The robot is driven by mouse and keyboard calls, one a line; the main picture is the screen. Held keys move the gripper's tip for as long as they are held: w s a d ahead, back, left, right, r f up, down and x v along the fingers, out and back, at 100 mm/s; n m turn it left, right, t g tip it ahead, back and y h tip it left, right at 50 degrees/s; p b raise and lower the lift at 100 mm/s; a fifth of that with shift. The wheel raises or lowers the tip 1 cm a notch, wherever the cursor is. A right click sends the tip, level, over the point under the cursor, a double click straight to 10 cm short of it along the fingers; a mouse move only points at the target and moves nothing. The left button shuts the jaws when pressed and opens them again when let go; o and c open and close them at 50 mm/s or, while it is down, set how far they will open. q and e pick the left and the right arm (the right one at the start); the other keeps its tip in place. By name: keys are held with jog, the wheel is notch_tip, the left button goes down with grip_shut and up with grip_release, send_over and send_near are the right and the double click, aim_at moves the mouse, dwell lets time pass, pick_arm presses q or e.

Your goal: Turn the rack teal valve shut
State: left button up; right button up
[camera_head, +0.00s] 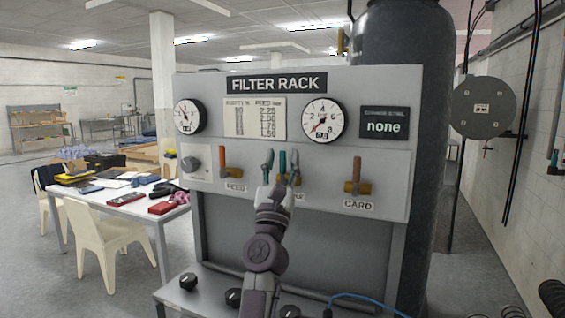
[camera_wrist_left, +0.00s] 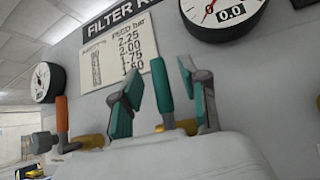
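The teal valve (camera_head: 282,164) is the middle one of three valves on the front panel of the filter rack. Its teal handle stands roughly upright, and in the wrist view the handle (camera_wrist_left: 163,98) rises in front of a brass body (camera_wrist_left: 187,126). My left gripper (camera_head: 281,160) is at this valve, with its fingers spread to either side of the handle. In the wrist view the left gripper (camera_wrist_left: 160,88) shows gaps between both fingers and the handle. The gripper's body hides the valve's lower part and most of its label. My right gripper is not in view.
An orange-handled FEED valve (camera_head: 223,160) is to the left and an orange-handled CARD valve (camera_head: 356,176) to the right. Two gauges sit above; the right gauge (camera_head: 323,119) reads 0.0 in the wrist view. Black knobs (camera_head: 188,281) line the lower ledge. A table (camera_head: 125,197) stands left.

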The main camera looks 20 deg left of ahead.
pick_arm(q)
jog(key=shift+f, duration=0.1)
jog(key=v, duration=1.2)
jog(key=shift+d, duration=0.1)
